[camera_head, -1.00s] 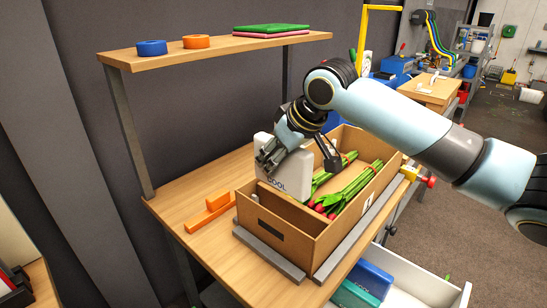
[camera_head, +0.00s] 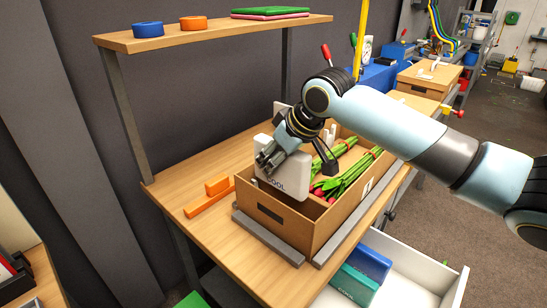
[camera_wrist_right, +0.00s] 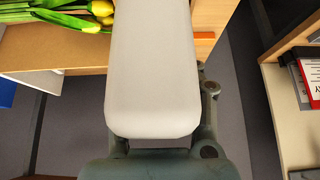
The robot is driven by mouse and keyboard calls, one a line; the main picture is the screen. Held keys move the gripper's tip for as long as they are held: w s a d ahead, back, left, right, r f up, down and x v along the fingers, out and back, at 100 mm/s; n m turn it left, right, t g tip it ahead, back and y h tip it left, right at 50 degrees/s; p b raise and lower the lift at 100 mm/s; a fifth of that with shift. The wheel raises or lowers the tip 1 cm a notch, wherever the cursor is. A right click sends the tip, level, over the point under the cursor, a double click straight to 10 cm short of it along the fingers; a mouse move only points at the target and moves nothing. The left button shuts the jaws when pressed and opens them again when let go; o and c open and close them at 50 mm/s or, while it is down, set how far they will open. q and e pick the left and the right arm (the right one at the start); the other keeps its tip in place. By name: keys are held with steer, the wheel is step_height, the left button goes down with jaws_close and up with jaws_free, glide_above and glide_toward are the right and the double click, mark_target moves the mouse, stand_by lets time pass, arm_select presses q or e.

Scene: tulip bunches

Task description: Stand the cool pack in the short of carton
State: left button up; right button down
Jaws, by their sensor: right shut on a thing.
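A white cool pack (camera_head: 287,175) with "COOL" lettering is upright at the left part of the open cardboard carton (camera_head: 280,222). Its lower part is hidden behind the carton's near wall. My right gripper (camera_head: 275,158) is shut on the cool pack, gripping it from above. In the right wrist view the pack (camera_wrist_right: 152,70) fills the middle, between the fingers. Green tulip bunches with red heads (camera_head: 350,175) lie in the carton, right of the pack. I cannot tell if the pack touches the carton floor. My left gripper is not in view.
Orange blocks (camera_head: 208,198) lie on the bench left of the carton. Grey rails (camera_head: 268,236) border the carton. An open white drawer (camera_head: 415,262) below holds blue and green packs (camera_head: 357,283). A shelf (camera_head: 215,36) stands above the bench at the back.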

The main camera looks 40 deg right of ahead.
mark_target(297, 152)
steer(key=shift+f+b, duration=1.15)
steer(key=shift+f, duration=1.35)
steer(key=shift+r+p, duration=0.15)
steer(key=shift+p, duration=0.4)
steer(key=c, duration=0.9)
jaws_free()
steer(key=v, duration=1)
steer(key=shift+s+d+r, duration=0.1)
steer(key=shift+d, duration=0.05)
steer(key=shift+v, duration=0.85)
